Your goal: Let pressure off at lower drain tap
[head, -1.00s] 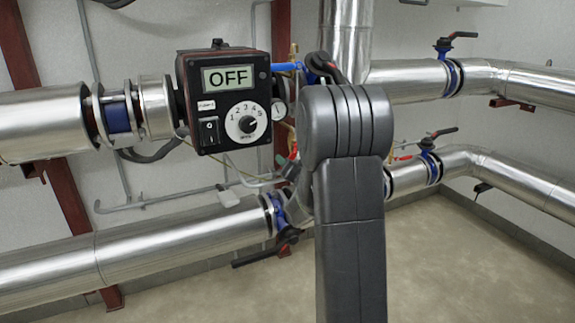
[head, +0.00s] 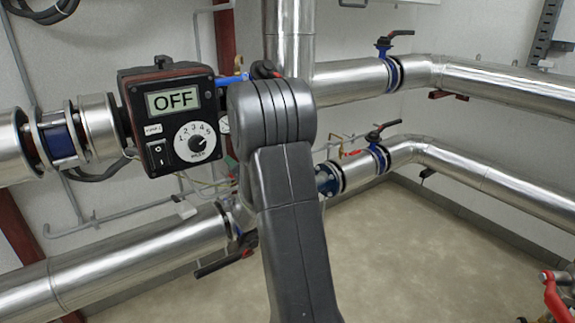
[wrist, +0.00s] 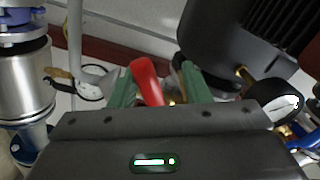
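In the wrist view a red lever handle (wrist: 147,82) stands between the two green fingers of my gripper (wrist: 160,75). The fingers are apart. The handle is closer to the left finger, with a gap on the right; I cannot tell whether it touches. In the head view my arm hides my gripper. A small red handle (head: 352,153) shows on thin brass pipework behind the lower pipe. A larger red lever (head: 558,300) is at the lower right edge. I cannot tell which tap the handle in the wrist view belongs to.
A black pump control box (head: 172,120) reading OFF hangs left of my arm. Silver pipes (head: 350,83) with black-handled valves (head: 383,130) run beside and behind it. In the wrist view a round gauge (wrist: 284,108) and dark motor housing (wrist: 240,40) crowd the right.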

